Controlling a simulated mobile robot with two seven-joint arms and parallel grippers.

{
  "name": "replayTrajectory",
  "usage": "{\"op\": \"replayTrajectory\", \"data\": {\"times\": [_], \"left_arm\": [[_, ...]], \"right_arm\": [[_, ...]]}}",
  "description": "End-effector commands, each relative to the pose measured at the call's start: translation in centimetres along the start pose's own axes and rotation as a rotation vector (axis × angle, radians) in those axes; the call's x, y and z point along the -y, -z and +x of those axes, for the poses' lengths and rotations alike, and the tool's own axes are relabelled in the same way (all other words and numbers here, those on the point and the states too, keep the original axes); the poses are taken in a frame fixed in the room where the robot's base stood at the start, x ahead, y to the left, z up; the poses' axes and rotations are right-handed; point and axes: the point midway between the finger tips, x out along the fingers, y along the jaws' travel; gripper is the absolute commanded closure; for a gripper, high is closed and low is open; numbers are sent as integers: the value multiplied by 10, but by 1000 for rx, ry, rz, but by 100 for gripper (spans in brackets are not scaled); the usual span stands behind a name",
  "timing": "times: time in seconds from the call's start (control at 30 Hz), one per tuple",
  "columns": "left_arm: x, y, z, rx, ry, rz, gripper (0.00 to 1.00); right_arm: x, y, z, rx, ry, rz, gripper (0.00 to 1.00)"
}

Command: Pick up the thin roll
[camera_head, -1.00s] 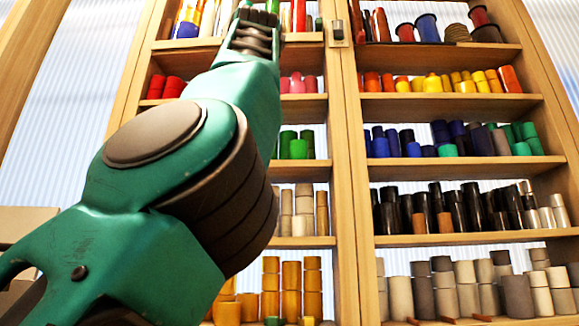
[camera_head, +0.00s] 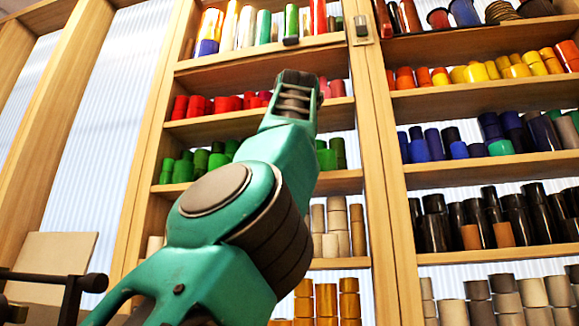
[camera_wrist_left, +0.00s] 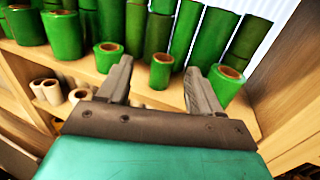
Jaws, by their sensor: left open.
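Green rolls stand on a wooden shelf (camera_wrist_left: 85,70) in the left wrist view. A short, narrow green roll (camera_wrist_left: 161,72) stands at the front, seen between the fingers of my left gripper (camera_wrist_left: 158,78). The gripper is open, and I see no roll held in it. Another short roll (camera_wrist_left: 228,84) shows beside the right finger, and one (camera_wrist_left: 108,57) beside the left finger. Taller green rolls (camera_wrist_left: 187,35) stand behind. I cannot tell for certain which is the thin roll. In the head view my left arm hides part of the green row (camera_head: 200,162); its fingers cannot be made out.
Pale rolls (camera_wrist_left: 50,92) stand on a lower shelf. The wooden rack (camera_head: 378,160) has several shelves of coloured rolls, with an upright post between its two bays. Taller rolls crowd close behind the short ones.

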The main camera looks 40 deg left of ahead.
Motion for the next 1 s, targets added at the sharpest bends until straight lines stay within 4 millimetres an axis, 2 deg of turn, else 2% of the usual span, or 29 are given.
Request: {"op": "replayTrajectory", "data": {"times": [0.17,0.4,0.67,1.0], "left_arm": [[3,4,15,-2,1,1,35],[5,7,49,-1,-1,1,35],[6,10,52,1,0,0,36],[6,10,52,1,0,0,69]], "right_arm": [[-1,2,-2,0,-3,-1,100],[-7,14,-10,-14,-16,-8,100],[-13,5,-8,-3,-27,-11,100],[-10,4,-9,1,-22,-13,100]]}}
